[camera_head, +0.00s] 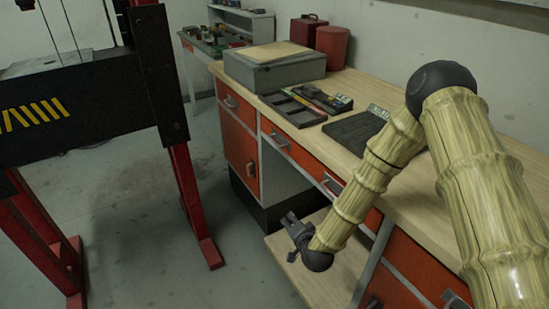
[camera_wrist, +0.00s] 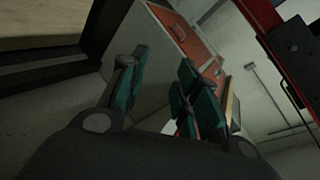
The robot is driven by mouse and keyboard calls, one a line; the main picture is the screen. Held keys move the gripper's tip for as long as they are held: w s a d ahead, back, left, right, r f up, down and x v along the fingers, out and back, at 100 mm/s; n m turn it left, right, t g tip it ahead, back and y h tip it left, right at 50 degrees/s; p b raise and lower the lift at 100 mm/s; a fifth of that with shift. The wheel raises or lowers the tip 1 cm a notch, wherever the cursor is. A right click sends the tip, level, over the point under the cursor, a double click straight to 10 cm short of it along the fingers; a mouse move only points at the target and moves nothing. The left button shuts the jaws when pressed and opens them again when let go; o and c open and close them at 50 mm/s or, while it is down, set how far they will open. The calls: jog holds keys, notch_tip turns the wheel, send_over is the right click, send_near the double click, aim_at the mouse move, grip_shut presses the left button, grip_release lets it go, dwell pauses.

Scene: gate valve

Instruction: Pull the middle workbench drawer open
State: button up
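The workbench (camera_head: 352,142) has a pale wooden top and orange fronts. The middle drawer front (camera_head: 300,162) lies under the top edge, above the knee space, and looks flush and closed. Grey handles show on it at the left (camera_head: 280,140) and the right (camera_head: 332,184). My gripper (camera_head: 291,236) is below and in front of this drawer, apart from its handles. In the wrist view its green-padded fingers (camera_wrist: 163,68) are spread with nothing between them. The wrist view shows orange fronts with handles (camera_wrist: 185,35) beyond the fingers; I cannot tell the middle drawer there.
A red-legged black frame (camera_head: 190,190) stands at left. Trays (camera_head: 300,107) and a grey box (camera_head: 275,67) rest on top. The floor between frame and bench is clear.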

jog(key=w+a+r+m+t+b, duration=0.2)
jog(key=w+r+m+t+b, duration=0.1)
jog(key=w+r, duration=0.45)
jog(key=w+a+r+m+t+b, duration=0.3)
jog(key=w+r, duration=0.4)
jog(key=w, duration=0.1)
jog(key=p+x, duration=0.1)
jog(key=x, duration=0.9)
jog(key=shift+w, duration=0.2)
grip_shut()
